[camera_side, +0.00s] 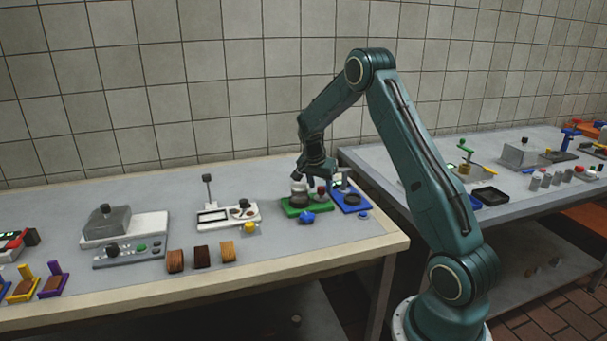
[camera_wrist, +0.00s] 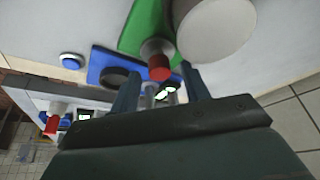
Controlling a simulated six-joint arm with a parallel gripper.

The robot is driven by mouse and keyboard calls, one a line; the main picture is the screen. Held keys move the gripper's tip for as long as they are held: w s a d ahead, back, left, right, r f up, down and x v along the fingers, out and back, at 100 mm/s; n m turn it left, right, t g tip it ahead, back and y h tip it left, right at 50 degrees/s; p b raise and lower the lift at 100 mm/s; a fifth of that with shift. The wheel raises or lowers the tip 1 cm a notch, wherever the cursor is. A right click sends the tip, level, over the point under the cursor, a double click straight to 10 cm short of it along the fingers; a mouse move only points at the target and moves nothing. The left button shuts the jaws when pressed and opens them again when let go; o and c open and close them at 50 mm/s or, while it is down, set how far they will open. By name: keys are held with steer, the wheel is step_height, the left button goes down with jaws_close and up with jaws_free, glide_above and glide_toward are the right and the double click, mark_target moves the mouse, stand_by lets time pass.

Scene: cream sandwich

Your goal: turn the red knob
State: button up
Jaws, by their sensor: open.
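The red knob (camera_wrist: 158,66) shows in the wrist view as a red end on a pale round collar, beside the green board (camera_wrist: 146,30). My gripper (camera_wrist: 160,72) is open, and in that view its two fingers stand left and right of the knob. Contact cannot be told. In the side view my gripper (camera_side: 311,174) hangs pointing down just above the green board (camera_side: 293,212) on the left table. The knob looks small and dark red there (camera_side: 320,189), close below my gripper.
A large white-topped cylinder (camera_wrist: 214,28) stands close to the knob. A blue board (camera_side: 347,206) adjoins the green one, and a blue piece (camera_side: 308,218) is in front. Another red-ended part (camera_wrist: 51,125) shows at lower left in the wrist view. Brown blocks (camera_side: 201,257) stand farther left.

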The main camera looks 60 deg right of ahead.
steer(key=v, duration=1.3)
steer(key=shift+a+r, duration=0.15)
steer(key=n+y, duration=0.4)
steer(key=n, duration=2.2)
glide_above(319, 188)
steer(key=n, duration=0.2)
steer(key=r+n, duration=0.1)
steer(key=n, duration=0.1)
steer(key=shift+s+d, duration=0.3)
steer(key=shift+f, duration=0.1)
steer(key=shift+f, duration=6.8)
